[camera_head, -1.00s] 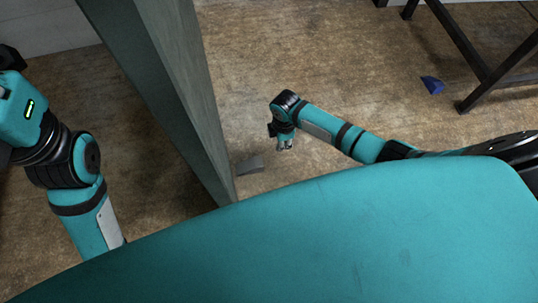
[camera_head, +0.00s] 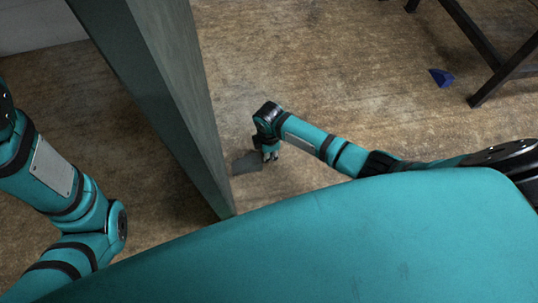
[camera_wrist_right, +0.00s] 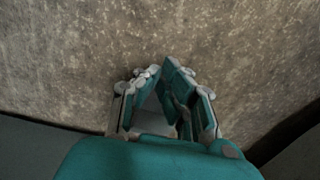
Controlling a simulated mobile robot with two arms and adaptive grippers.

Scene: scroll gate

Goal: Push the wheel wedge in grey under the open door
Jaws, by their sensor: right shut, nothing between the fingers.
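The grey wheel wedge (camera_head: 246,163) lies on the floor in the head view, just right of the tall grey-green door (camera_head: 180,90). Its left end is close to the door's edge; I cannot tell whether any of it is under the door. My right gripper (camera_head: 270,156) is low at the wedge's right end, and whether they touch is unclear. Its fingertips (camera_wrist_right: 158,70) are together in the wrist view with nothing between them, above brown floor. The wedge cannot be made out clearly there. My left arm comes in at the left, but its gripper is out of view.
A blue wedge (camera_head: 441,77) lies on the floor at the right, near the legs of a dark-framed table (camera_head: 490,85). The floor between it and my right arm is clear. A pale wall (camera_head: 40,25) stands at the back left.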

